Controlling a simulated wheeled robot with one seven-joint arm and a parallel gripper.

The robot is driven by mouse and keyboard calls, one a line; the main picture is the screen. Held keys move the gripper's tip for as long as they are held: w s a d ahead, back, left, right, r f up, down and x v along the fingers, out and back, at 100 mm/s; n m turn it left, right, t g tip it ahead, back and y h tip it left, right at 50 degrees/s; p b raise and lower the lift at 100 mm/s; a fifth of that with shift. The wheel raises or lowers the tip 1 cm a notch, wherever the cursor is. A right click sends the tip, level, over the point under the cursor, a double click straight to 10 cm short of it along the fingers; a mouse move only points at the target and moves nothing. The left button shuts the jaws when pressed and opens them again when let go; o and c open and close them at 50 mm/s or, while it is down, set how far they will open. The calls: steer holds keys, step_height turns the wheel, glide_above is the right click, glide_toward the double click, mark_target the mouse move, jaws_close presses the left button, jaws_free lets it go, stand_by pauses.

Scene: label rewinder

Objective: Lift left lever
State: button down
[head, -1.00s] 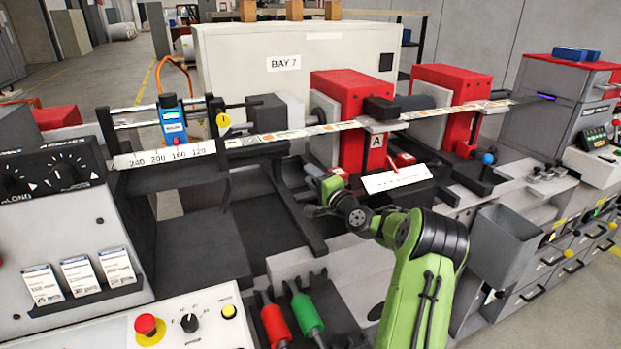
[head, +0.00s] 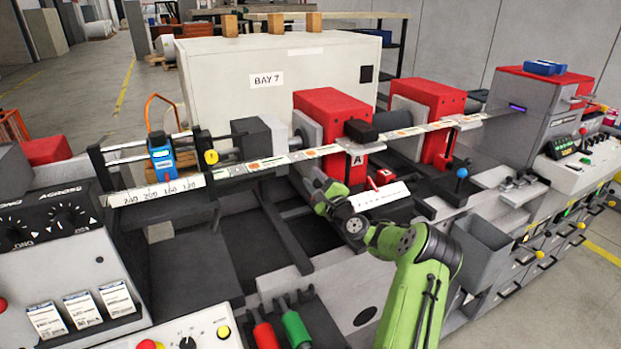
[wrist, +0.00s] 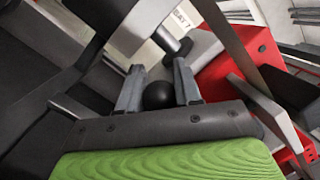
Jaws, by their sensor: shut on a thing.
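The left lever's black ball knob (wrist: 158,95) sits between my two grey fingers in the wrist view. My gripper (wrist: 158,88) is shut on it. In the head view my gripper (head: 328,190) is at the front of the left red block (head: 322,112), below the label strip. The knob cannot be made out there, behind my green wrist. The lever's shaft is hidden in both views. To the right, a blue ball knob (head: 461,173) stands in front of the second red block (head: 425,95).
The label strip (head: 300,154) runs across above my gripper. A small red handle (head: 384,177) and a white sloped plate (head: 378,195) are close on its right. A grey bin (head: 480,245) stands farther right. Red (head: 265,334) and green (head: 296,328) handles lie in front.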

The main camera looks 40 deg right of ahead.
steer(key=shift+s+d+r, duration=0.1)
steer(key=shift+d+r, duration=0.15)
stand_by(0.3)
steer(key=c, duration=0.8)
jaws_free()
steer(key=shift+f, duration=0.15)
steer(key=b+v, duration=0.2)
steer(key=v, duration=1.3)
steer(key=shift+s+a+f, duration=0.1)
steer(key=shift+s+a, duration=0.05)
steer(key=shift+s, duration=0.2)
